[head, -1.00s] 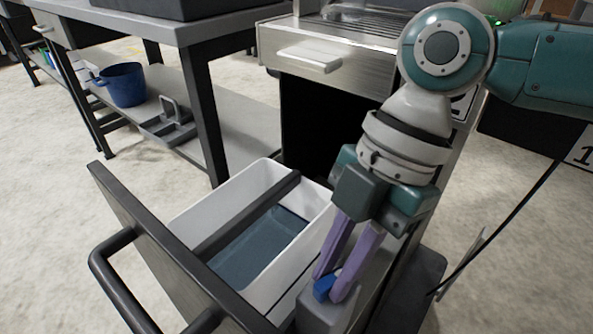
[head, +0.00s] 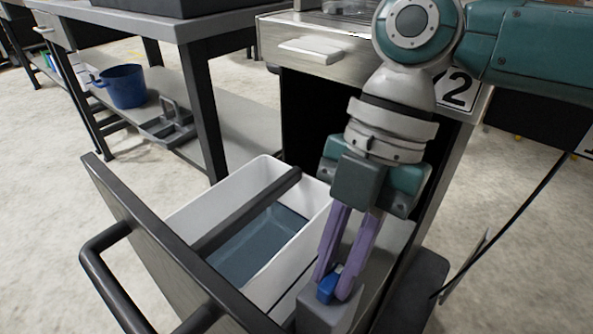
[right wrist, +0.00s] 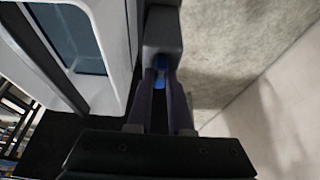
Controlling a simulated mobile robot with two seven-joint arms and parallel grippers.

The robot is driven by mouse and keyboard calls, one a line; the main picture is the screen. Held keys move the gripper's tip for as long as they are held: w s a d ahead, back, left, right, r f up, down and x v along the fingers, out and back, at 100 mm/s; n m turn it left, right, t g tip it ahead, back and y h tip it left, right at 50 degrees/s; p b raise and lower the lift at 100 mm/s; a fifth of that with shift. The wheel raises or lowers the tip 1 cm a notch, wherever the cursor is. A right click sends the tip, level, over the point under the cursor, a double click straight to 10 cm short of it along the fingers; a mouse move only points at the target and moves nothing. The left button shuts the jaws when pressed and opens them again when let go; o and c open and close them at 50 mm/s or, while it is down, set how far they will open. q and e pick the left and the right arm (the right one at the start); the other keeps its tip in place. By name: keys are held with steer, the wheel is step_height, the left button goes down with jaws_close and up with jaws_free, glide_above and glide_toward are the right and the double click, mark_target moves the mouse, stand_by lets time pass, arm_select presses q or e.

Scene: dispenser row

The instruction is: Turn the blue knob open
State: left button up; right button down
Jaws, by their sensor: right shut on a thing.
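The blue knob (head: 327,288) sits on a grey block (head: 322,312) at the right side of the pulled-out drawer. My right gripper (head: 338,285) reaches down from above with its purple fingers shut on the knob, one finger on each side. In the right wrist view, the blue knob (right wrist: 161,72) shows between the two fingertips (right wrist: 161,80), against the grey block (right wrist: 162,32). The fingers hide part of the knob. My left gripper is not in view.
The drawer holds a white bin (head: 182,222) with dark bluish contents, and a dark bar crosses it. A black handle (head: 98,270) sticks out in front. A workbench with a blue pot (head: 124,86) on its lower shelf stands at the left.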

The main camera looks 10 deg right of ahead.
steer(key=c, duration=0.8)
jaws_free()
